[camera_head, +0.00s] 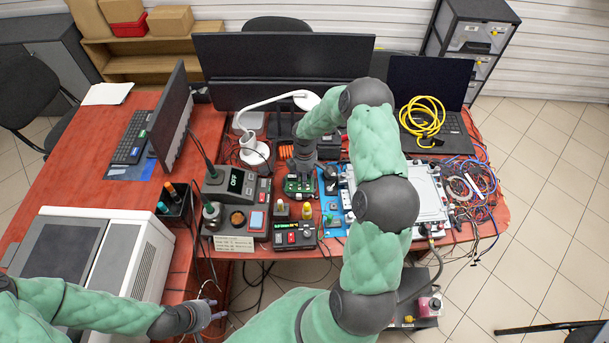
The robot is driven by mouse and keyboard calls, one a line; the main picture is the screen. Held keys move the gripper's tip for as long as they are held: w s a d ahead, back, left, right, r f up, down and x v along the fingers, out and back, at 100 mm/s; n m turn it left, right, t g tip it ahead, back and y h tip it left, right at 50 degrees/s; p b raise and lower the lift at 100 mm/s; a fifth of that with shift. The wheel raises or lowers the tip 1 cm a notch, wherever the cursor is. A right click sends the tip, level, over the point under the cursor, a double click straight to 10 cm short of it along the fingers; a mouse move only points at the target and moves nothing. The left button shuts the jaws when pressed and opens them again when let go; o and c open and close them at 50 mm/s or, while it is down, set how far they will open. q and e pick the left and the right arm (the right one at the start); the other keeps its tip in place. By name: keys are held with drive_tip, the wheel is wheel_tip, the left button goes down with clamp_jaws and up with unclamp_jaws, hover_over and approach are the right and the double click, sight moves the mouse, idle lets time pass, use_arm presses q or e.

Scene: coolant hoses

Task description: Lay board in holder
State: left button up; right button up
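A green circuit board (299,186) is near the middle of the red table, just right of the black soldering station. My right gripper (303,165) is directly above the board's far edge. Its fingers are small and partly hidden, so I cannot tell whether they grip the board or whether it is shut. I cannot make out the holder clearly; the area under the board is hidden. My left gripper (217,312) is low at the front, off the table edge, with its fingers apart and nothing between them.
A soldering station (236,184) and a control box with knobs (294,235) crowd the board. A blue mat (331,211) and white-framed panel (430,197) lie to the right. Monitors (285,55) stand behind. Tangled wires (470,190) cover the right edge.

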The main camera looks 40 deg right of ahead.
drive_tip(key=shift+s+a+f, duration=0.25)
drive_tip(key=shift+s+f, duration=0.15)
drive_tip(key=shift+f, duration=0.05)
drive_tip(key=o, duration=1.1)
drive_tip(key=shift+c, duration=0.2)
drive_tip(key=shift+o, duration=0.8)
drive_tip(key=shift+w+d+f, duration=0.1)
drive_tip(key=shift+w+f, duration=0.05)
drive_tip(key=shift+w, duration=0.1)
drive_tip(key=shift+w+d+r, duration=0.2)
drive_tip(key=shift+r, duration=0.2)
drive_tip(key=o, duration=0.5)
drive_tip(key=shift+d, duration=0.1)
drive_tip(key=shift+o, duration=0.3)
drive_tip(key=shift+r, duration=0.1)
